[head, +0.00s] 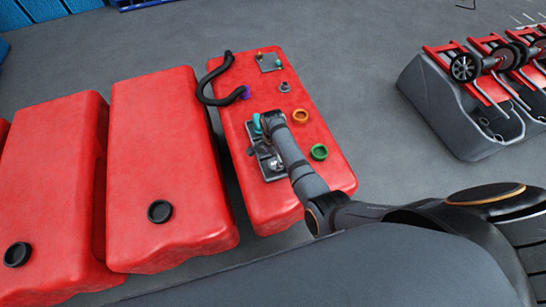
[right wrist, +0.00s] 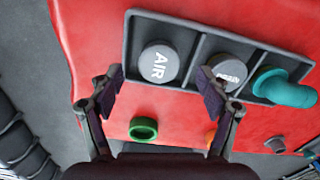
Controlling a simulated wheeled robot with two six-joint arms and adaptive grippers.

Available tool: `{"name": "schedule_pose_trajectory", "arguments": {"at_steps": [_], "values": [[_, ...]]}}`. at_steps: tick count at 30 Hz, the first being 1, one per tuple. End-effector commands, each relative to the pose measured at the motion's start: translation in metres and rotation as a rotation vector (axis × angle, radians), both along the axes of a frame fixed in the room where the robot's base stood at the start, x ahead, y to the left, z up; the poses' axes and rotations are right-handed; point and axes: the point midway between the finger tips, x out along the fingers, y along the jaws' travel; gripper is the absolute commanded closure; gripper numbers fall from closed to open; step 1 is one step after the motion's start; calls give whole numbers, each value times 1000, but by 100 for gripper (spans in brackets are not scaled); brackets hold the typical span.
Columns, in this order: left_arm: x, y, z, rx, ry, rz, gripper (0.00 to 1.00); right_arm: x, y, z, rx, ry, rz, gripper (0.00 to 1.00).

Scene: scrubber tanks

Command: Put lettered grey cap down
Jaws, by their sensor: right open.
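A grey cap lettered AIR (right wrist: 157,62) sits in the left compartment of a dark grey tray (right wrist: 190,25) in the right wrist view. A second lettered grey cap (right wrist: 228,70) sits in the middle compartment, partly hidden by a finger; its word is hard to read. A teal plug-like piece (right wrist: 285,88) is in the right compartment. My right gripper (right wrist: 165,82) is open and empty over the tray's near side, its fingertips apart from the AIR cap. In the head view my right gripper (head: 262,149) hides part of the tray (head: 272,176). My left gripper is not seen.
The tray lies on a red tank (head: 285,206). A green ring (head: 319,152), an orange ring (head: 300,116) and a black hose (head: 202,92) are on the same tank. Other red tanks with black caps stand left. A grey rack with red-framed carts (head: 445,100) stands right.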

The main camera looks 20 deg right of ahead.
Motion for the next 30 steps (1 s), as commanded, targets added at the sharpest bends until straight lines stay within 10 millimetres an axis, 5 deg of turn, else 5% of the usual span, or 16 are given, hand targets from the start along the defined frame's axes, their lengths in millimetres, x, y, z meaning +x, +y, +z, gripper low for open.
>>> {"name": "schedule_pose_trajectory", "arguments": {"at_steps": [1, 7, 14, 30], "values": [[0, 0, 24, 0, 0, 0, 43, 0, 0, 24, 0, -1, 0, 23], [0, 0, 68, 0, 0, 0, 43, 0, 0, 65, 0, 0, 0, 23], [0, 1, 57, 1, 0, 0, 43, 1, 0, 83, 1, 0, 0, 23], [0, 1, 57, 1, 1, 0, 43, 0, 0, 83, 0, 1, 0, 23]]}}
